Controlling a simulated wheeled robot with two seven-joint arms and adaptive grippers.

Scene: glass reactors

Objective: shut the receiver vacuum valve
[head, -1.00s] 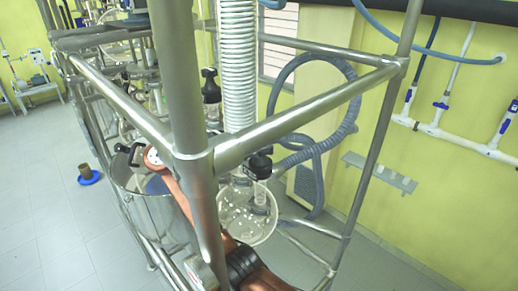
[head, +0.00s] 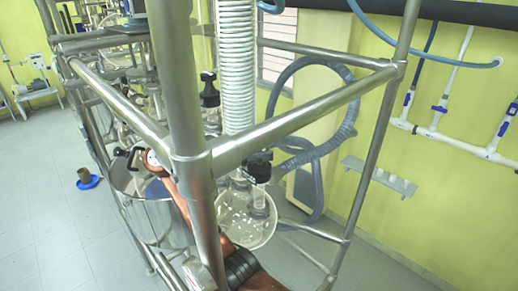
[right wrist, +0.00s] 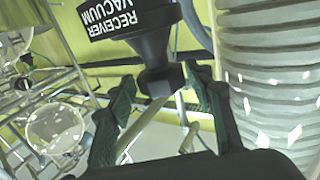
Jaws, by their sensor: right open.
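The receiver vacuum valve (right wrist: 150,45) is black with white lettering and fills the top middle of the right wrist view. Its narrower lower part points down toward the gap between my fingers. My right gripper (right wrist: 160,82) is open, with one dark green finger on each side of that gap; I see no grip on the valve. In the head view the right gripper (head: 127,154) appears as small dark jaws at the end of my orange arm, beyond the front post. Black valve heads show there, but their labels cannot be read. My left gripper is not in view.
A white ribbed hose (right wrist: 270,75) stands close to the right of the right gripper. A round glass vessel (right wrist: 55,128) is at the left. In the head view, steel frame bars (head: 290,120) cross in front, and a metal pot (head: 160,220) stands below the gripper.

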